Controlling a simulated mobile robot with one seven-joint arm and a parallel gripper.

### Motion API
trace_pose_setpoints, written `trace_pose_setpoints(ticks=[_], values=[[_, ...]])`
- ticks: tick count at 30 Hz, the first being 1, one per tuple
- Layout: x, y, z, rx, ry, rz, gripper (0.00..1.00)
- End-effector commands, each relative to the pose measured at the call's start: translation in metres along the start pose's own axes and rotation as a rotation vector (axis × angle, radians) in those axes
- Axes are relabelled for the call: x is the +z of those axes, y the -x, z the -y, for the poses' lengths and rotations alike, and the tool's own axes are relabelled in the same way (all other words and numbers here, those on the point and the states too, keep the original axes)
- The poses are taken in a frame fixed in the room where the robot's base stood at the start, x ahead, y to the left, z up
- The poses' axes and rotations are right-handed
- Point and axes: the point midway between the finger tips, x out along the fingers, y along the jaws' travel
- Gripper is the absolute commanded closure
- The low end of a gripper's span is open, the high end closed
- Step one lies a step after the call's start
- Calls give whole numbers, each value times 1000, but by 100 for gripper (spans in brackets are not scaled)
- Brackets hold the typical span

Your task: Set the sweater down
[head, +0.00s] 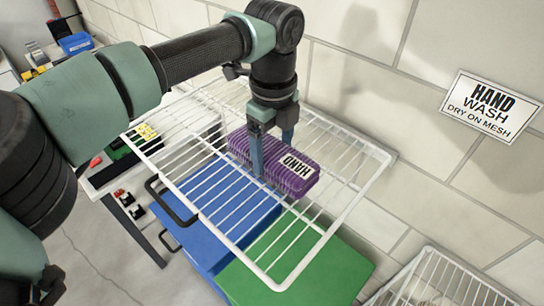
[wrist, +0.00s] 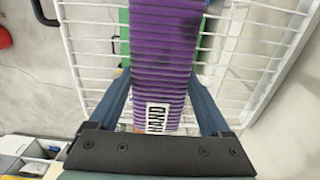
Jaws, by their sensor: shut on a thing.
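The sweater (head: 240,147) is a purple, ribbed, folded bundle with a white label reading "HAND". My gripper (head: 272,153) points down from above and is shut on it, one finger on each side. In the wrist view the sweater (wrist: 162,50) runs between the two blue fingers (wrist: 160,82), its label near the gripper's base. The sweater is over the white wire mesh rack (head: 335,222), at or just above the wires. I cannot tell whether it touches them. The far finger's lower part is hidden behind the sweater.
A blue bin (head: 215,243) and a green bin (head: 300,275) stand below the rack. A wall sign (head: 491,106) reads "HAND WASH DRY ON MESH". Another wire rack (head: 440,285) is at lower right. The front of the mesh is clear; the brick wall stands behind.

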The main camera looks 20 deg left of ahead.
Motion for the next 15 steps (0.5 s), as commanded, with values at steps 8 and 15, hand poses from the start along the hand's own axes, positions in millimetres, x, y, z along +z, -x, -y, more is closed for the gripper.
trace_pose_setpoints(ticks=[8, 15], values=[[-1, -32, 0, 0, -2, -2, 92], [-1, -33, 0, -1, -2, 0, 92]])
